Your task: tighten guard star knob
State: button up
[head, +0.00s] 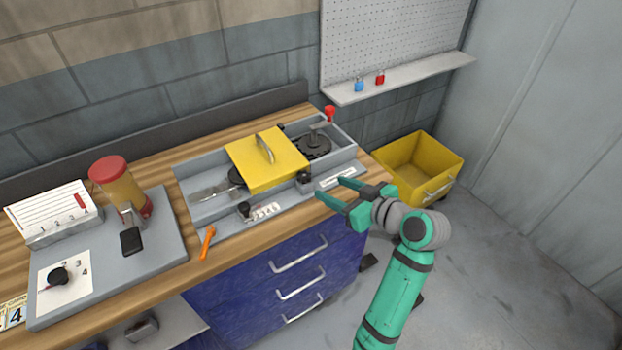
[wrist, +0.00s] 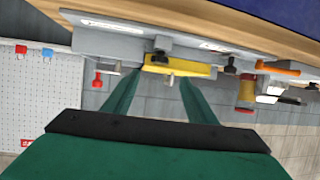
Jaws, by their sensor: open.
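The yellow guard (head: 262,165), with a grey handle on top, sits over the grey machine bed on the bench. A small black knob (head: 305,178) stands at its front right corner; its star shape is too small to make out. The guard (wrist: 185,70) and a black knob (wrist: 160,43) also show in the wrist view, upside down. Another black knob (head: 243,208) is on the bed's front edge, left of the guard. My gripper (head: 331,188) is open and empty, in front of the bed's right end, a little right of the corner knob and apart from it.
An orange-handled tool (head: 207,242) lies at the bench's front edge. A red knob (head: 330,113) stands at the bed's back right. A yellow bin (head: 440,165) is on the floor at right. Free floor lies around my arm.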

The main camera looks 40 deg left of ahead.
aim_at(307, 177)
jog(key=x, duration=1)
jog(key=shift+a+f, duration=0.2)
jog(key=shift+a, duration=0.1)
jog(key=c, duration=1.1)
